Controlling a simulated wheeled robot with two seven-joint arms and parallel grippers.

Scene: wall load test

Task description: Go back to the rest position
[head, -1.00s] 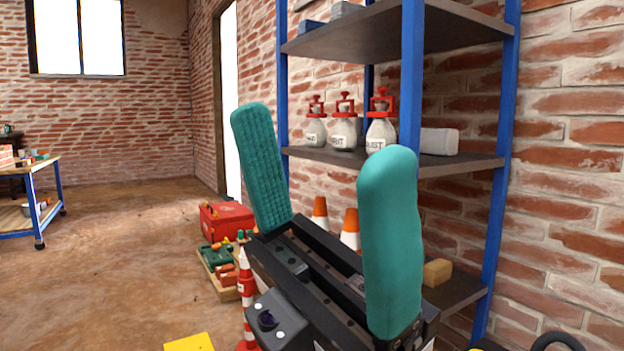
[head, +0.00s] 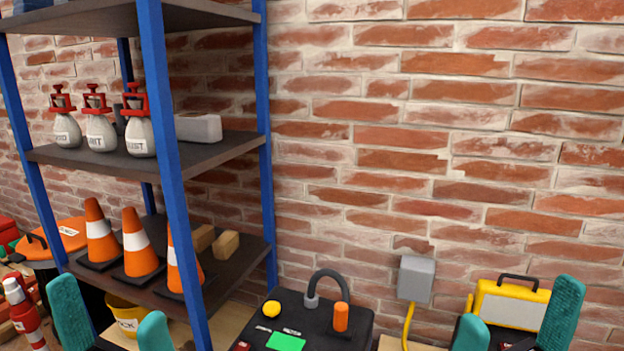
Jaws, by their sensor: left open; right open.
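My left gripper (head: 110,325) shows at the bottom left of the head view. Its two teal fingers stand apart with nothing held between them. It appears in front of the lower part of the shelf rack. My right gripper (head: 515,328) shows at the bottom right, its teal fingers also apart and empty. It appears in front of a yellow-framed case or lamp (head: 510,305) by the wall. Both wrists are mostly cut off by the lower picture edge.
A grey wall box (head: 416,278) and a brick wall (head: 450,130) are behind. A yellow bucket (head: 124,315) sits low left.

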